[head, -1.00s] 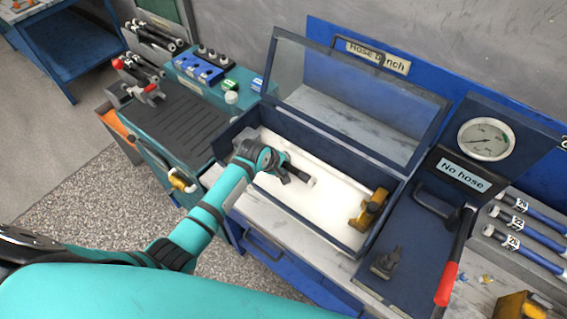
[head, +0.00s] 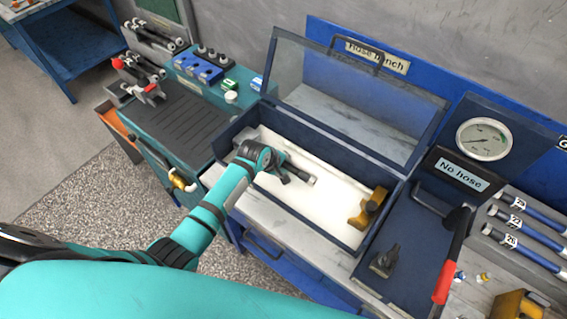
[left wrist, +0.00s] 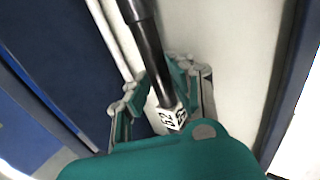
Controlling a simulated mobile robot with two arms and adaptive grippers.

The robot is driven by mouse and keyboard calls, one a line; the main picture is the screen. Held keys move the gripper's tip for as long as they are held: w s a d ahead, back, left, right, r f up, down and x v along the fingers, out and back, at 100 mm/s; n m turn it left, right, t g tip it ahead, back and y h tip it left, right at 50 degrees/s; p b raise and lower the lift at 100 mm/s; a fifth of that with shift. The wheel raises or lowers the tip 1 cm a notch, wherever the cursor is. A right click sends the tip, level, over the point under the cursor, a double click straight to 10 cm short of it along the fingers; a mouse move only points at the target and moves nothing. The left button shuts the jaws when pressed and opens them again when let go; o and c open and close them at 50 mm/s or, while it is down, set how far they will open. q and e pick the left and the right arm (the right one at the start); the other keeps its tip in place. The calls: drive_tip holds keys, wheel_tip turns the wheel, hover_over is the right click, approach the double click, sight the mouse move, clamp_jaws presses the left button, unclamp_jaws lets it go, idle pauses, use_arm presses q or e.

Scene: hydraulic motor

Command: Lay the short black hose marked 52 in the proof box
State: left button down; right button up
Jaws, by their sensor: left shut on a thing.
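The short black hose (left wrist: 149,55) is held in my left gripper (left wrist: 160,95). Its white tag, reading 52, shows between the fingers in the left wrist view. In the head view my left gripper (head: 283,172) is inside the open proof box (head: 345,238), and the hose (head: 300,176) points right, over the white floor. The glass lid of the box stands raised behind it. I cannot tell whether the hose touches the floor. My right gripper is not in view.
A gauge (head: 484,139), a "No hose" sign (head: 460,174) and a red-handled lever (head: 446,281) stand to the right. Blue hoses (head: 527,230) lie beyond.

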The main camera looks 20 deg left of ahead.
use_arm(q)
drive_tip(key=shift+f+b, duration=0.35)
drive_tip(key=shift+f, duration=0.15)
idle(0.3)
drive_tip(key=c, duration=1.1)
unclamp_jaws()
drive_tip(key=shift+c, duration=0.2)
drive_tip(key=shift+o, duration=0.2)
drive_tip(key=shift+s+f, duration=0.1)
drive_tip(key=shift+f, duration=0.1)
drive_tip(key=v, duration=1.2)
drive_tip(key=shift+r, duration=0.25)
drive_tip(key=shift+d, duration=0.1)
